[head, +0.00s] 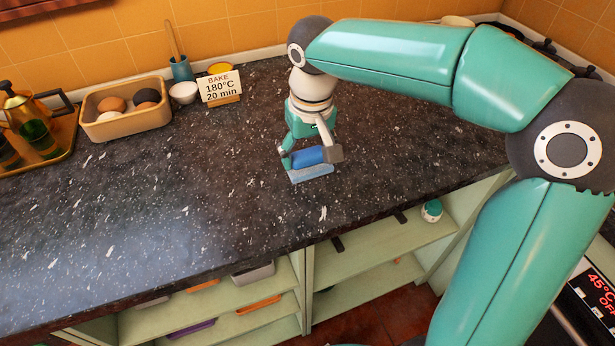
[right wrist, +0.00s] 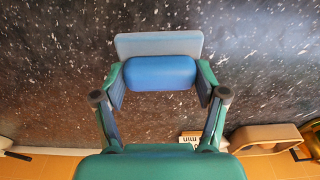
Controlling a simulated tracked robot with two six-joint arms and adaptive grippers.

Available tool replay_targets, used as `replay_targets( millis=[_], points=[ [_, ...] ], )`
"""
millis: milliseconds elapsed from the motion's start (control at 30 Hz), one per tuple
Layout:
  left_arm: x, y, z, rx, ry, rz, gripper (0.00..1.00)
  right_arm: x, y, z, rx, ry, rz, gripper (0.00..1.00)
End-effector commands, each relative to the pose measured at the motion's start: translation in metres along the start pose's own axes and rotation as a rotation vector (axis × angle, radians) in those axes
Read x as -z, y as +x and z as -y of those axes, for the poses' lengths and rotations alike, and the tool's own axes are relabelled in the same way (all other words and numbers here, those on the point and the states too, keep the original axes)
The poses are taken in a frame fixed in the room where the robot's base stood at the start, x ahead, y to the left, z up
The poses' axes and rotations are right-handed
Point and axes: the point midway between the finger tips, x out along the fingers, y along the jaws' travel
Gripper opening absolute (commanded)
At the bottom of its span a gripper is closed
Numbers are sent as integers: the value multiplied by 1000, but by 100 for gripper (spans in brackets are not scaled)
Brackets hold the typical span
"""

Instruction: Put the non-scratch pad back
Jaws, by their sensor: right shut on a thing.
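The non-scratch pad has a blue body (head: 309,156) and a pale grey-blue layer (head: 312,172) along one side. My right gripper (head: 311,154) is shut on it, with one finger at each end, at the dark countertop. Whether the pad touches the counter or hangs just above it, I cannot tell. In the right wrist view the blue body (right wrist: 160,73) lies between the two fingers, with the pale layer (right wrist: 158,45) beyond it. My left gripper is not in view.
A tan box with eggs (head: 127,123), a recipe card (head: 220,88), a small white bowl (head: 184,93) and a tray with bottles (head: 62,150) stand at the back left. Open green shelves (head: 385,255) lie below the counter's front edge. The counter's left and middle are clear.

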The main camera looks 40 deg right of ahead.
Motion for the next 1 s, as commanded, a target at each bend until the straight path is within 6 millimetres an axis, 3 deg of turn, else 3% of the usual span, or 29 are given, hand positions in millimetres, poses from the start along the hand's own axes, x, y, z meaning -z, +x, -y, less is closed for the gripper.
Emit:
replay_targets(
  millis=[500, 767, 800, 933, 1000],
  points=[
    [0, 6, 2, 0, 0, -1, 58, -8, 58, 0, -1, 1, 1, 25],
    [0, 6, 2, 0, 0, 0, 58, -9, 64, 0, 0, 1, 1, 25],
    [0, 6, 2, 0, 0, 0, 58, -9, 64, 0, 0, 1, 2, 74],
    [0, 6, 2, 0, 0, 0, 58, -9, 64, -1, 0, 2, 1, 95],
    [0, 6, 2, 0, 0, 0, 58, -9, 64, -1, 0, 2, 1, 97]
  ],
)
